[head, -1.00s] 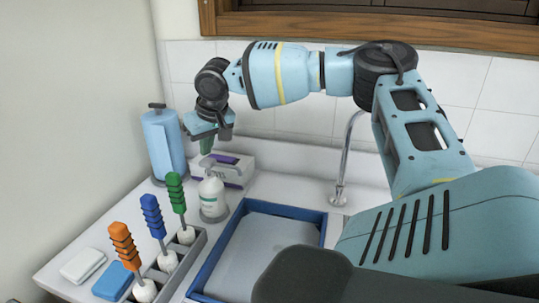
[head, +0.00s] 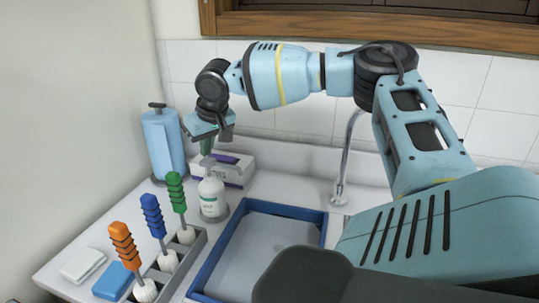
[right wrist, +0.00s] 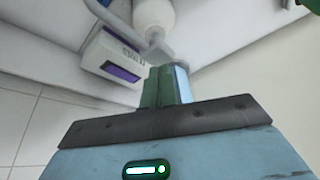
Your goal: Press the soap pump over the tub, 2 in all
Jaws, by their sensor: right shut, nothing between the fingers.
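The soap pump (head: 212,196) is a white bottle with a pump head. It stands upright on the counter beside the far left corner of the blue tub (head: 283,211). My right gripper (head: 206,150) is shut and empty, pointing down directly above the pump head. Its green fingertips are at or very near the top of the pump head; contact is not clear. In the right wrist view the shut fingers (right wrist: 165,88) meet the pump's spout region, and the white bottle (right wrist: 153,15) is behind them. My left gripper is not in view.
A rack (head: 203,244) holds orange, blue and green handled brushes at the left. A blue paper roll (head: 165,145) and a white and purple box (head: 236,168) stand behind the bottle. A tap (head: 346,160) rises behind the tub. White and blue blocks lie front left.

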